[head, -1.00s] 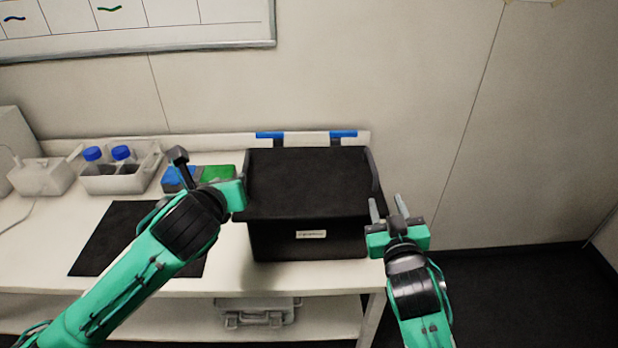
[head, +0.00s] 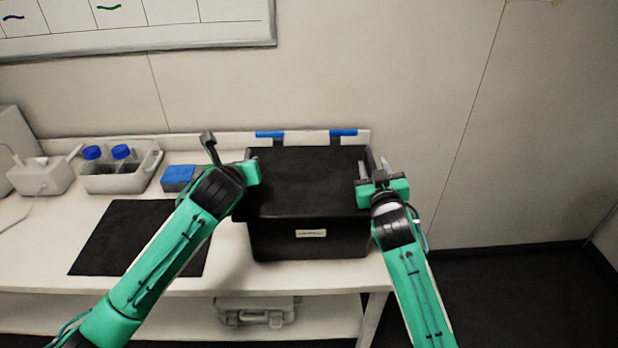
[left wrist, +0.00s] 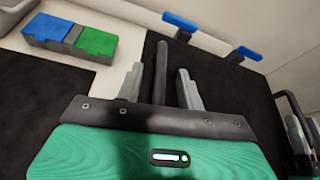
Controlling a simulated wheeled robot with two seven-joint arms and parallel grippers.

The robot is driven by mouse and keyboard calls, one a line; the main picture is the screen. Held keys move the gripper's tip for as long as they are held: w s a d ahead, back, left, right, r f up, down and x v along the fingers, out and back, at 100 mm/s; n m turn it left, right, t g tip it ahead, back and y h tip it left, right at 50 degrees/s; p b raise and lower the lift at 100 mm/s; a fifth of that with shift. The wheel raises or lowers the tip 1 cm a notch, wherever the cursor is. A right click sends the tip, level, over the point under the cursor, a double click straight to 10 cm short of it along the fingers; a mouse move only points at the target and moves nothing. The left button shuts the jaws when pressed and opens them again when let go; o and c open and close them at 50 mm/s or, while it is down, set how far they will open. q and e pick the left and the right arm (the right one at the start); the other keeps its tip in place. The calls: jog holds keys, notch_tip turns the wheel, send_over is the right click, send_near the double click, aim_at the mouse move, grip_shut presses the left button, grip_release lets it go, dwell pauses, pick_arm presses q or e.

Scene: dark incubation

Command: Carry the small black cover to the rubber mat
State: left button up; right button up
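The small black cover (head: 308,180) lies on top of a black box with a white label on the table's right part. A dark upright handle (left wrist: 160,72) at its left side stands between the fingers of my left gripper (left wrist: 161,86), which is open, with small gaps on both sides. My right gripper (head: 375,167) is at the cover's right edge with its fingers apart. The right handle (left wrist: 285,106) shows near its fingers in the left wrist view, where contact is unclear. The black rubber mat (head: 135,240) lies flat and bare at left, partly behind my left arm.
A blue block (head: 178,177) and a green block (left wrist: 97,43) lie behind the mat. A pale caddy (head: 118,178) with blue-capped bottles stands farther left. The black box (head: 308,240) has two blue tabs (head: 343,132) behind it. A grey case (head: 256,310) is on the lower shelf.

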pick_arm(q)
jog(key=shift+w+f, duration=0.15)
jog(key=shift+w, duration=0.2)
pick_arm(e)
jog(key=shift+w, duration=0.4)
pick_arm(q)
grip_shut()
pick_arm(e)
grip_shut()
jog(key=shift+r, duration=0.1)
